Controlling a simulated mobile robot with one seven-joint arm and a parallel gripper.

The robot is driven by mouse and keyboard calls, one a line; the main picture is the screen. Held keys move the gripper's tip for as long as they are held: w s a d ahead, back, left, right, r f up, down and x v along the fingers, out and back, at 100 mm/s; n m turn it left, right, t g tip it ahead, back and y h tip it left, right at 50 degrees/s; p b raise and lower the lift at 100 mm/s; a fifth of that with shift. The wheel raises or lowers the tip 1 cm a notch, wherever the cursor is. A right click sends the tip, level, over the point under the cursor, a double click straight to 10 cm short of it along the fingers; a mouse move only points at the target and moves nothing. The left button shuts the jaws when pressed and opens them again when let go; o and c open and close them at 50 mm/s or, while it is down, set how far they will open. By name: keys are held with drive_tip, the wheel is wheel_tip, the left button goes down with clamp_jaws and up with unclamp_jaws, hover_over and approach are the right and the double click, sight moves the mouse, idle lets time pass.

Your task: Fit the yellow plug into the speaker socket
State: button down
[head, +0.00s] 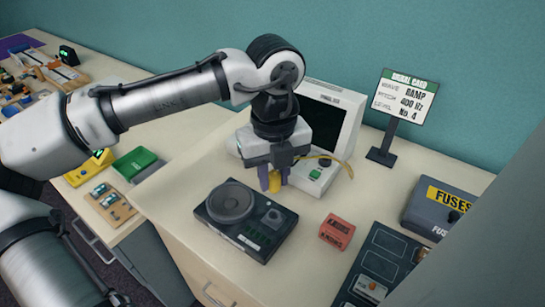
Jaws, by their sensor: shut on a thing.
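My gripper (274,184) has its fingers shut on the yellow plug (274,181), of which only a small part shows between the fingers. The plug is above the back right part of the dark speaker unit (258,250). I cannot tell how far it is from the unit. The unit has a round speaker (231,202) on its left and a small raised round fitting (273,218) on its right; I cannot make out which part is the socket. A yellow cable (325,158) arcs behind my gripper near the white instrument.
A white instrument with a screen (323,120) stands behind my gripper. A sign (405,97) on a stand is at its right. A red block (337,232), a dark panel (377,268) and a fuse box (440,208) lie to the right. The front tabletop is clear.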

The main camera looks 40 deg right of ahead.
drive_tip(key=shift+f+b, duration=2.6)
drive_tip(key=shift+b, duration=0.05)
drive_tip(key=shift+f+b, duration=0.3)
drive_tip(key=shift+f, duration=0.6)
drive_tip(key=shift+p, duration=1.25)
drive_tip(key=shift+f+b, duration=0.45)
drive_tip(key=shift+f, duration=0.45)
drive_tip(key=c, duration=1.1)
unclamp_jaws()
drive_tip(key=shift+o, duration=0.2)
drive_tip(key=o, duration=0.4)
